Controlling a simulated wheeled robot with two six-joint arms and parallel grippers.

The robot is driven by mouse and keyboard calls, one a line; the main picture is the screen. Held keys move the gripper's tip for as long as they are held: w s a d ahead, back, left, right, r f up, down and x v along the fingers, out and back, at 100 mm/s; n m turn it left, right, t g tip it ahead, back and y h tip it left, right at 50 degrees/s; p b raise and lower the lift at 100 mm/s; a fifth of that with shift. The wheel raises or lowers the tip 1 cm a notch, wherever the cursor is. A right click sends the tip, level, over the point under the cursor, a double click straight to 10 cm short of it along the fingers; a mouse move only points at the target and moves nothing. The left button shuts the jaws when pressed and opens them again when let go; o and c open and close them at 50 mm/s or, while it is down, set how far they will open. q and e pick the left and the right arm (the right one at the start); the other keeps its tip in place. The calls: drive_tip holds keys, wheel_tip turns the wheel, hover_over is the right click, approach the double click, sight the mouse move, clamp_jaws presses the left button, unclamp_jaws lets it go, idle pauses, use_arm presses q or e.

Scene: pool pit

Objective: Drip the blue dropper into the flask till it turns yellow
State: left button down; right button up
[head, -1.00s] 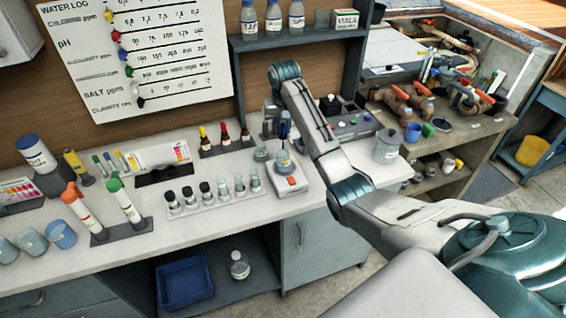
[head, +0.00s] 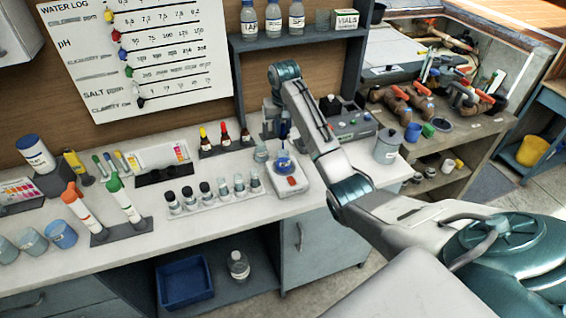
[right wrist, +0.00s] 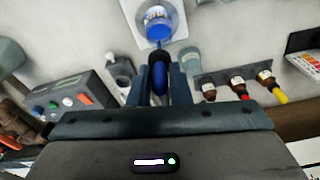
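My right gripper (right wrist: 161,84) is shut on the blue dropper (right wrist: 158,62), with a finger on each side of its dark blue bulb. In the head view the dropper (head: 285,131) points down over the flask (head: 283,161). The flask stands on a white stirrer (head: 290,183) on the counter. In the right wrist view the flask (right wrist: 157,22) holds strong blue liquid, and the dropper's tip is over it. No yellow shows in the flask. My left gripper is in neither view.
A rack of small vials (head: 212,194) stands left of the stirrer. Dropper bottles (head: 226,136) stand behind, and a grey canister (head: 387,146) stands to the right. A small beaker (right wrist: 190,60) is close beside the flask. Bare counter lies in front of the vial rack.

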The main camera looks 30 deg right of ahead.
idle(0.8)
drive_tip(key=shift+c, duration=1)
drive_tip(key=shift+o, duration=1.2)
drive_tip(key=shift+c, duration=0.2)
drive_tip(key=shift+r, duration=0.1)
idle(0.4)
drive_tip(key=shift+r, duration=2.4)
drive_tip(key=shift+w, duration=0.1)
